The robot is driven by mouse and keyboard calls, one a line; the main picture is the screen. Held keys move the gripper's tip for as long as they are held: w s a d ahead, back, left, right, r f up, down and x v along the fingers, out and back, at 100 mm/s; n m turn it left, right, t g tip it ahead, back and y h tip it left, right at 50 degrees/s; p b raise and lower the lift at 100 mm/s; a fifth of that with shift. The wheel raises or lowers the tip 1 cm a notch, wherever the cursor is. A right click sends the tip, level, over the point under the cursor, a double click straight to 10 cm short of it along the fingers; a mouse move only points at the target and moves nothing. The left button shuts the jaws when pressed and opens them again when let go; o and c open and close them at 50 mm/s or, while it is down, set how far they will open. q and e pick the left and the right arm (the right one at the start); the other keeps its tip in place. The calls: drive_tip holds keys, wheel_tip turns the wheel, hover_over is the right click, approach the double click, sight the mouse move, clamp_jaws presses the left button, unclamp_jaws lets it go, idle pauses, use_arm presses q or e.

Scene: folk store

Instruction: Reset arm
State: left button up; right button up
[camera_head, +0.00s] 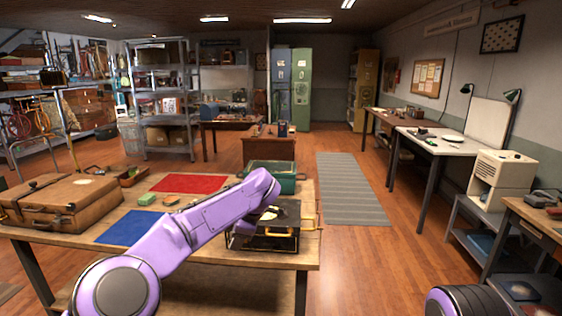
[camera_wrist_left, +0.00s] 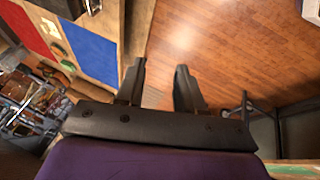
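My left arm (camera_head: 210,215), purple, reaches from the lower left over the wooden table in the head view. Its wrist end is above the black box with yellow handles (camera_head: 263,240); the fingers are hard to make out there. In the left wrist view my left gripper (camera_wrist_left: 161,85) has its two dark fingers apart, with nothing between them but wooden floor beyond. In the head view only a dark rounded part shows at the bottom right; my right gripper is not seen.
The wooden table (camera_head: 185,255) carries a brown suitcase (camera_head: 62,205), a blue mat (camera_head: 133,228), a red mat (camera_head: 190,183) and a green case (camera_head: 285,182). Open floor and a grey striped rug (camera_head: 350,190) lie to the right. A white table (camera_head: 450,143) stands by the right wall.

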use_arm(q)
drive_tip(key=s+a+f+m+t+y+b, duration=0.1)
drive_tip(key=s+f+m+t, duration=0.3)
drive_tip(key=f, duration=0.9)
drive_tip(key=s+a+f+m+t, duration=0.1)
drive_tip(key=s+f+m+t, duration=0.3)
drive_tip(key=f, duration=0.9)
drive_tip(key=s+a+f+m+g+h, duration=0.1)
drive_tip(key=s+a+f, duration=0.15)
drive_tip(key=s, duration=0.45)
drive_tip(key=s+a+f+g+h+b, duration=0.1)
drive_tip(key=s+a+f, duration=0.1)
drive_tip(key=s+f, duration=0.3)
drive_tip(key=s+a+f+m+g+h, duration=0.1)
drive_tip(key=s+a+f+g, duration=0.15)
drive_tip(key=s, duration=0.55)
drive_tip(key=s+a+f+m+g, duration=0.1)
drive_tip(key=s+a, duration=0.3)
drive_tip(key=s, duration=0.5)
drive_tip(key=s+a+f+m+g+y+b, duration=0.1)
drive_tip(key=s+a+g, duration=0.1)
drive_tip(key=s+a, duration=0.3)
drive_tip(key=s, duration=0.4)
drive_tip(key=shift+s+a, duration=0.15)
drive_tip(key=shift+s, duration=0.05)
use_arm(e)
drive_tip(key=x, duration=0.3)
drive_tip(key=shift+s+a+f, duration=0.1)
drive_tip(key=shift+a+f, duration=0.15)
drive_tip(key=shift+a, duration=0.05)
